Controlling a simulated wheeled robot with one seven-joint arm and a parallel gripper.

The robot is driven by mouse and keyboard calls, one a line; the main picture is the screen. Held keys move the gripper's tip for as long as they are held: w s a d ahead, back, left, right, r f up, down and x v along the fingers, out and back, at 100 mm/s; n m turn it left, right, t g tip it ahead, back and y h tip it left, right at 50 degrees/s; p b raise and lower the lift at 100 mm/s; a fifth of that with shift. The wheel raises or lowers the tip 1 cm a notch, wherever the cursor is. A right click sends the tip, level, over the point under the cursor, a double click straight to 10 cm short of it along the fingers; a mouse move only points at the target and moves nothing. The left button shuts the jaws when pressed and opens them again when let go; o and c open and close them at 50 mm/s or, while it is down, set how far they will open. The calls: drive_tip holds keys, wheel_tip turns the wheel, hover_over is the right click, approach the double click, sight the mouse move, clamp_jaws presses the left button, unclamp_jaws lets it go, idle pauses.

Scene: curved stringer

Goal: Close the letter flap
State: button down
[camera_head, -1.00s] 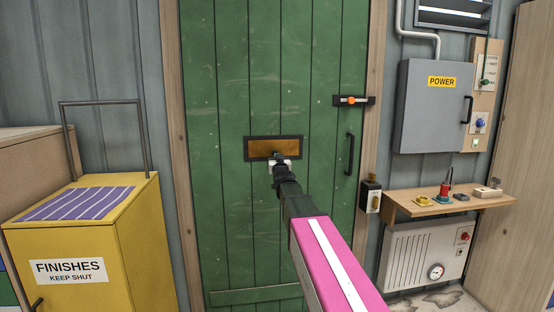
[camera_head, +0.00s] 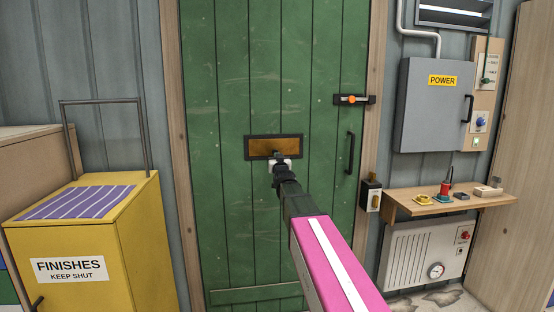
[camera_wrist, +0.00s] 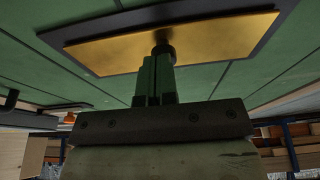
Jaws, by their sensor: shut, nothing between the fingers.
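The letter flap (camera_head: 262,146) is a brass-coloured plate in a dark frame on the green door (camera_head: 230,90). In the wrist view the flap (camera_wrist: 200,45) fills the top, with a small dark knob (camera_wrist: 163,48) at its near edge. The plate looks close to its frame; I cannot tell whether it lies fully flush. My gripper (camera_head: 279,158) is at the flap's lower edge, in front of the door. In the wrist view my gripper (camera_wrist: 156,70) has its fingers together, with their tips at the knob, apparently touching it. The fingers hide part of the lower edge.
A black door handle (camera_head: 350,153) and a bolt with an orange knob (camera_head: 352,100) are to the right. A yellow finishes bin (camera_head: 80,245) stands at left. A grey power box (camera_head: 432,105) and a small wooden shelf (camera_head: 470,205) are at right.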

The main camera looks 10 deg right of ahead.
drive_tip(key=shift+s, duration=0.15)
drive_tip(key=v, duration=1.3)
drive_tip(key=s+f+g, duration=0.4)
drive_tip(key=f+g, duration=0.2)
drive_tip(key=f, duration=0.7)
drive_tip(key=s+f+g, duration=0.4)
drive_tip(key=f+g, duration=0.1)
drive_tip(key=f, duration=0.8)
drive_tip(key=s+f+g, duration=1)
drive_tip(key=s+f, duration=0.3)
drive_tip(key=s, duration=0.3)
drive_tip(key=shift+s+f, duration=0.35)
drive_tip(key=shift+s, duration=0.05)
